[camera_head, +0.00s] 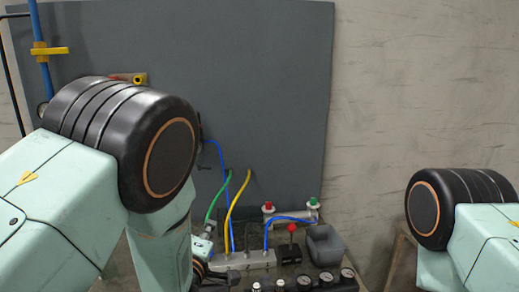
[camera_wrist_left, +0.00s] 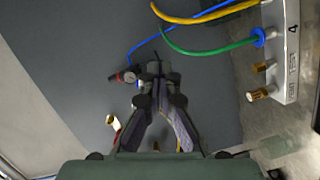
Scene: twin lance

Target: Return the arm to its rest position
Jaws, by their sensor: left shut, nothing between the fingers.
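My left arm (camera_head: 95,170) comes in from the left in the head view, with a black ringed joint and a pale green link bending down. My left gripper (camera_head: 218,276) shows partly at the bottom, behind that link. In the left wrist view the left gripper (camera_wrist_left: 156,75) is shut, its dark fingers meeting at the tips with nothing between them. My right arm (camera_head: 465,225) shows at the right edge of the head view. Its gripper is out of view.
A dark grey panel (camera_head: 270,90) stands behind the bench. A manifold block (camera_head: 245,260) with blue, green and yellow hoses sits close to the left gripper. A red-knobbed valve (camera_head: 291,245), a grey bin (camera_head: 325,244) and several gauges (camera_head: 325,279) lie to its right.

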